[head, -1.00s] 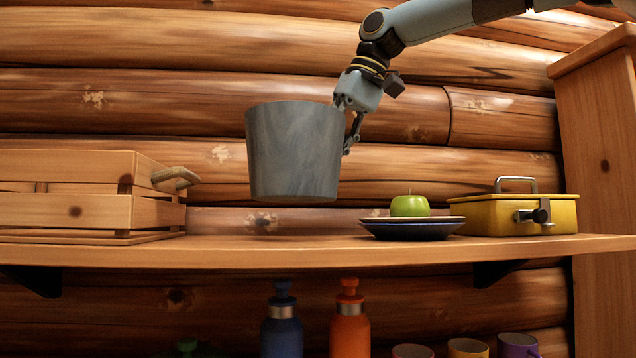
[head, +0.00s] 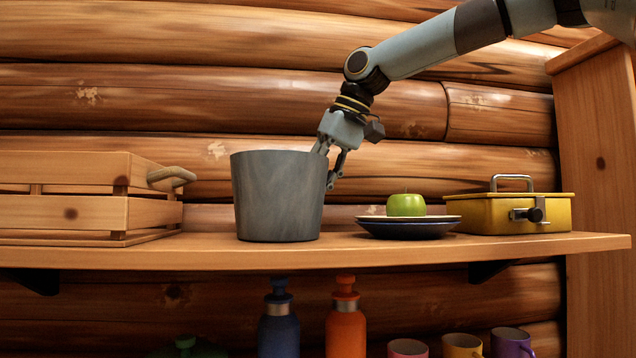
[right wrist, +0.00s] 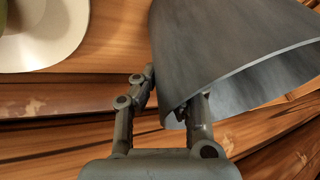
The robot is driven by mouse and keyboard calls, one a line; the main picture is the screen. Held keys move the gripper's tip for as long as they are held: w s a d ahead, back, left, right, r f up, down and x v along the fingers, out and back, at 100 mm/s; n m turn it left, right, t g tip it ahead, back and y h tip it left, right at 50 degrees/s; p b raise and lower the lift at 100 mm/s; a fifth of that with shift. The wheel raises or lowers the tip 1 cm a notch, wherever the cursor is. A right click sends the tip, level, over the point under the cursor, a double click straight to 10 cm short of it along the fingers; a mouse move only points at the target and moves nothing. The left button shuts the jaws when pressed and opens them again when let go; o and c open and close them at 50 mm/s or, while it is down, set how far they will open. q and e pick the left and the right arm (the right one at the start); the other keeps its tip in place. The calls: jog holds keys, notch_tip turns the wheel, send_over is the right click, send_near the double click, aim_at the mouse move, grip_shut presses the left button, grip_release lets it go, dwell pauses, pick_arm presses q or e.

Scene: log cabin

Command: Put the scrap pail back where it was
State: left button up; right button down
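The grey scrap pail (head: 278,196) stands upright at the shelf's surface, between the wooden crate and the plates. In the right wrist view the pail (right wrist: 225,50) fills the upper right. My right gripper (head: 331,168) is at the pail's right rim, with one finger inside and one outside the wall. In the right wrist view the gripper (right wrist: 168,92) has the pail's rim between its fingers. The outer finger looks close to the wall. The pail's inside is hidden in the head view. My left gripper is not in view.
A wooden crate (head: 65,212) stands left of the pail on the shelf (head: 400,253). Stacked plates (head: 410,229) with a green apple (head: 405,205) sit just right. A yellow lunch box (head: 515,213) is farther right. Bottles (head: 346,325) and mugs (head: 463,345) stand below.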

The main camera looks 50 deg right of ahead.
jog(key=c, duration=1.5)
grip_release()
jog(key=v, duration=1.2)
jog(key=shift+r+b, duration=0.15)
jog(key=shift+b, duration=0.2)
